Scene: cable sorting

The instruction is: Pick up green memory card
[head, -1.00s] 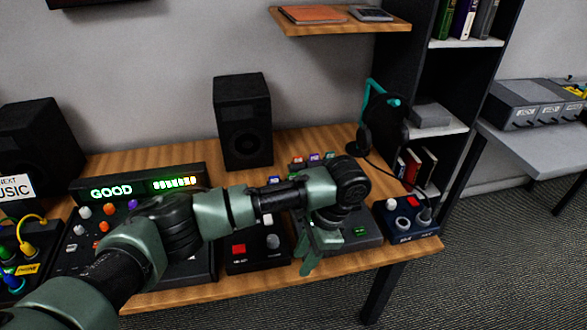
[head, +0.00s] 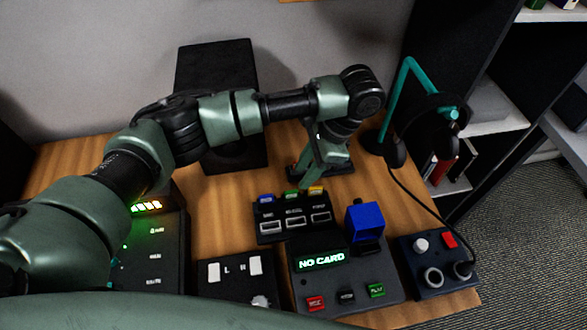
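The green memory card (head: 291,194) stands in the small black card rack (head: 268,236), between a blue card (head: 266,199) and a yellow card (head: 316,191). Only its top part shows. My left gripper (head: 306,184) hangs just above and behind the rack, with a fingertip close to the green and yellow cards. From this angle I cannot tell how far its fingers are apart, and I see nothing held in it. My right gripper is not in view.
A card player (head: 387,281) reading "NO CARD" stands in front, with a blue block (head: 365,221) at its back. A black speaker (head: 213,60) stands behind my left arm. A teal headphone stand (head: 403,85) and a cabled box (head: 437,265) are at right.

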